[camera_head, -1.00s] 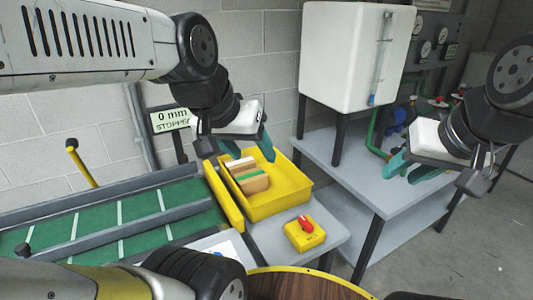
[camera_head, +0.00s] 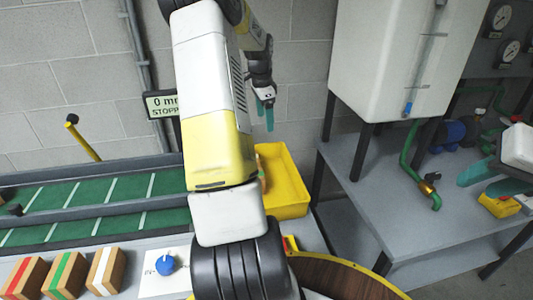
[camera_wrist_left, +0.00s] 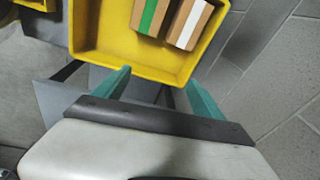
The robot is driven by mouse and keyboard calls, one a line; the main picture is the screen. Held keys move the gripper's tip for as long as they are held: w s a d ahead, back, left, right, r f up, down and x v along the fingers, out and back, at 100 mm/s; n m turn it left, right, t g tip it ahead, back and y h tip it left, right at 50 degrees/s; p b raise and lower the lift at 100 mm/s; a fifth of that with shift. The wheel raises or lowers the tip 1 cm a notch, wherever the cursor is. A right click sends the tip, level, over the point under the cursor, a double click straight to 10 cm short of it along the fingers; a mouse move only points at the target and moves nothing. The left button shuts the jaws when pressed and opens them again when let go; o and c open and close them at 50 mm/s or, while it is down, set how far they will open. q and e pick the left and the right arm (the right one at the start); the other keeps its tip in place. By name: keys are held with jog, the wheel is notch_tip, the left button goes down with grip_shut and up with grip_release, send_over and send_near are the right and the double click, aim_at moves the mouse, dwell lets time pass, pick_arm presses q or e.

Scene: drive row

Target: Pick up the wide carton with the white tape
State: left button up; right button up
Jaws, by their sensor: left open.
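A carton with white tape (camera_wrist_left: 190,24) lies in the yellow bin (camera_wrist_left: 100,50) beside a carton with green tape (camera_wrist_left: 151,14). In the head view the bin (camera_head: 287,193) shows right of my left arm, which hides most of its contents. Another white-taped carton (camera_head: 106,270) stands at the lower left, right of a green-taped one (camera_head: 66,274) and a red-taped one (camera_head: 25,276). My left gripper (camera_head: 264,116) is open and empty, above and behind the bin; its fingers (camera_wrist_left: 160,88) show near the bin's rim.
A green conveyor (camera_head: 90,205) with grey rails runs along the left. A blue knob (camera_head: 165,266) sits near the cartons. A white tank (camera_head: 385,60) stands over a grey table (camera_head: 375,185) with a green pipe (camera_head: 408,160). A round wooden top (camera_head: 345,280) is at the front.

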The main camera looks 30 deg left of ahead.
pick_arm(q)
jog(key=shift+m+g+h, duration=0.3)
jog(key=shift+m+h, duration=0.2)
jog(key=shift+m, duration=0.3)
jog(key=a+f, duration=0.3)
jog(key=f, duration=0.1)
jog(key=a+f, duration=0.4)
jog(key=f, duration=0.1)
jog(key=a+f, duration=0.4)
jog(key=shift+s+a+f, duration=0.1)
jog(key=shift+a+f, duration=0.05)
jog(key=shift+f, duration=0.05)
notch_tip(320, 180, down, 3)
jog(key=shift+a+r, duration=0.1)
jog(key=shift+w+d+f, duration=0.15)
jog(key=shift+w+f, duration=0.05)
jog(key=shift+f, duration=1.2)
jog(key=shift+w+d+f, duration=0.1)
jog(key=shift+w+f, duration=0.05)
jog(key=shift+f, duration=1.2)
jog(key=shift+r, duration=0.1)
jog(key=c, duration=1.5)
